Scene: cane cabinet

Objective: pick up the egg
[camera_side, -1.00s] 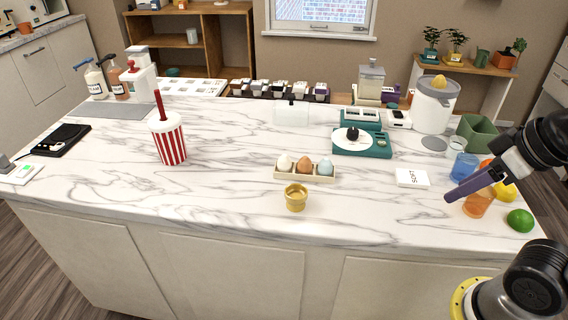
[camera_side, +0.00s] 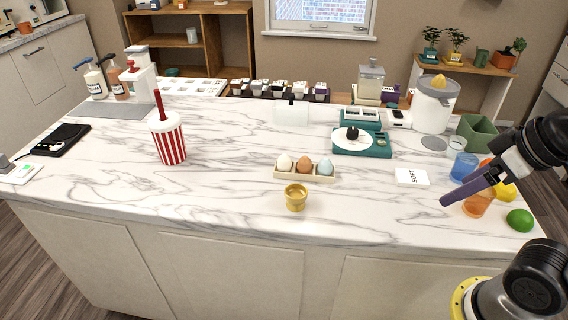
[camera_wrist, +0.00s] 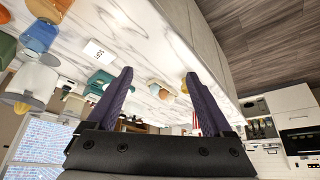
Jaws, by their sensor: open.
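Three eggs stand in a row in a cream tray (camera_side: 291,175) at the middle of the marble counter: a white egg (camera_side: 285,162), a brown egg (camera_side: 304,164) and a pale blue egg (camera_side: 325,165). A gold egg cup (camera_side: 296,198) stands in front of the tray. My gripper (camera_side: 443,201) is above the right part of the counter, well to the right of the eggs. In the wrist view my gripper (camera_wrist: 160,85) has its two purple fingers apart with nothing held. The tray and eggs show small between the fingers there.
A white card marked SOFT (camera_side: 412,177) lies between the eggs and my gripper. Orange and blue cups (camera_side: 464,168) and a lime (camera_side: 520,220) are near my gripper. A teal scale (camera_side: 362,146) stands behind, and a striped cup (camera_side: 169,140) is left. Counter around the egg cup is clear.

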